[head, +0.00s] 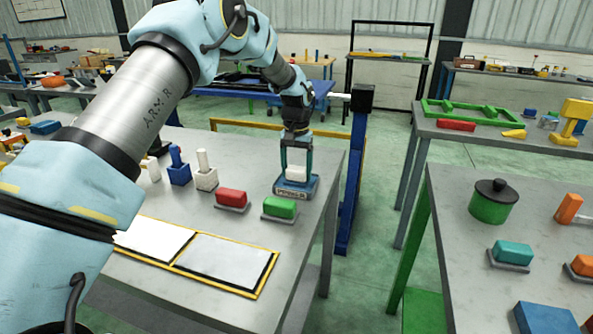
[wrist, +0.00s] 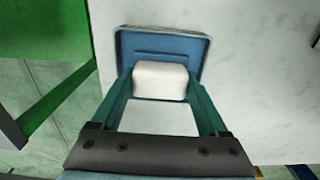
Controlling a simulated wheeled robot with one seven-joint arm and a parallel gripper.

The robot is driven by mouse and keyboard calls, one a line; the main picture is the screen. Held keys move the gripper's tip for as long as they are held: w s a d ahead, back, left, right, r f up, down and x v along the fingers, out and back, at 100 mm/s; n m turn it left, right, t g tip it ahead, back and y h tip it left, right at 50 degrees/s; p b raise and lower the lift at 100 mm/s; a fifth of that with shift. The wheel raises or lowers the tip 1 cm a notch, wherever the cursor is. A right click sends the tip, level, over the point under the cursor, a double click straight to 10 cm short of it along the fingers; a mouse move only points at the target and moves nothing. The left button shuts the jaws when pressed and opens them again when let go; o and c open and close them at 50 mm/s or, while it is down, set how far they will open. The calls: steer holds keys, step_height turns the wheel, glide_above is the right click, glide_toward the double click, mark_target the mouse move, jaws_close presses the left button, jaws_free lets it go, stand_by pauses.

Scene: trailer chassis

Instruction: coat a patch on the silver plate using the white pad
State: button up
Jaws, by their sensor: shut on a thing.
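My gripper (head: 297,172) is shut on the white pad (head: 296,174), with its teal fingers on either side of it. The pad is a white block, also seen in the wrist view (wrist: 160,82). It is at the blue labelled tray (head: 291,193) near the table's right edge. In the wrist view the pad is over the inside of the tray (wrist: 203,50); I cannot tell whether it touches the tray's floor. The silver plate (head: 225,258) lies flat in a yellow-edged frame at the front of the table.
A white plate (head: 150,238) lies left of the silver plate. A green block (head: 280,207) and a red block (head: 231,197) stand between tray and plates. A blue holder (head: 179,172) and a white holder (head: 206,178) stand further left. Another table (head: 455,225) is right, across a gap.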

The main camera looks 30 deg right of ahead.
mark_target(296, 168)
steer(key=shift+r+p, duration=2.15)
steer(key=shift+r, duration=1.4)
steer(key=shift+f, duration=0.1)
